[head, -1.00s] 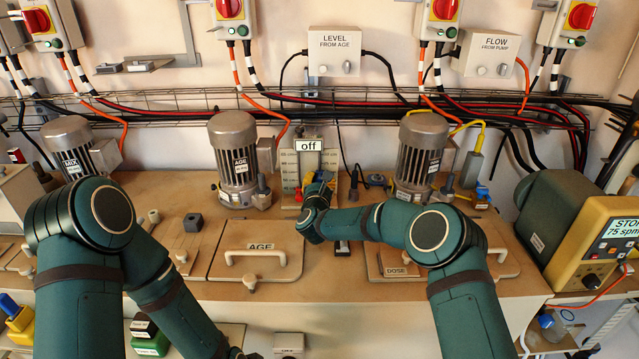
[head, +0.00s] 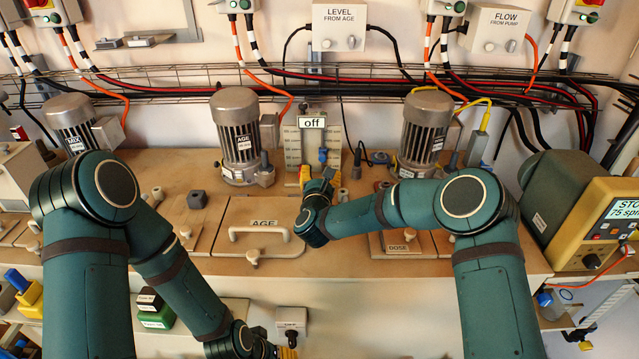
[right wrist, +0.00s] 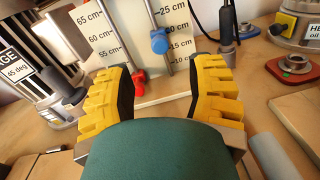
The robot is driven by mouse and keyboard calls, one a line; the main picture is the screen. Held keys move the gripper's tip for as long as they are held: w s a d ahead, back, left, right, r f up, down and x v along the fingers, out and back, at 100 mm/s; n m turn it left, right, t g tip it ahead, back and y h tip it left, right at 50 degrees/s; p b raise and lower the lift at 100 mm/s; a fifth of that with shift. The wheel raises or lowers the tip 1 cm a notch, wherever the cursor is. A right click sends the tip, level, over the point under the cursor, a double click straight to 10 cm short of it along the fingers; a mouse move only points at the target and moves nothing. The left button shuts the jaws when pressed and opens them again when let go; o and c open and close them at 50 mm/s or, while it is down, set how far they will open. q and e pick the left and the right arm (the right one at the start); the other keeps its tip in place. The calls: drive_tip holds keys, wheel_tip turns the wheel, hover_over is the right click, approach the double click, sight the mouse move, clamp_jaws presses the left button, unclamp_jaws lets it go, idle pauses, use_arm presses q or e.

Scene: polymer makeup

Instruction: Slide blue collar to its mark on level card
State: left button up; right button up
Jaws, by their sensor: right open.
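The pale level card (head: 292,148) stands upright at the back of the bench, and its scales also show in the right wrist view (right wrist: 120,25). The blue collar (right wrist: 160,41) sits on the right-hand rod, between the 15 and 20 cm labels. It shows small in the head view (head: 323,155). A red collar (right wrist: 138,83) sits low on the left-hand rod, below 55 cm. My right gripper (right wrist: 165,68) is open, its yellow fingers apart in front of the card, with the blue collar beyond them, untouched. My left gripper (head: 285,352) is at the bottom edge, mostly cut off.
The AGE motor (head: 238,135) stands left of the card and another motor (head: 425,130) stands right. A lid with a handle (head: 257,230) lies in front. A red flanged fitting (right wrist: 292,66) is right of my right gripper. Cables run along the wall tray.

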drive_tip(key=shift+s+a, duration=0.1)
drive_tip(key=shift+s, duration=1.9)
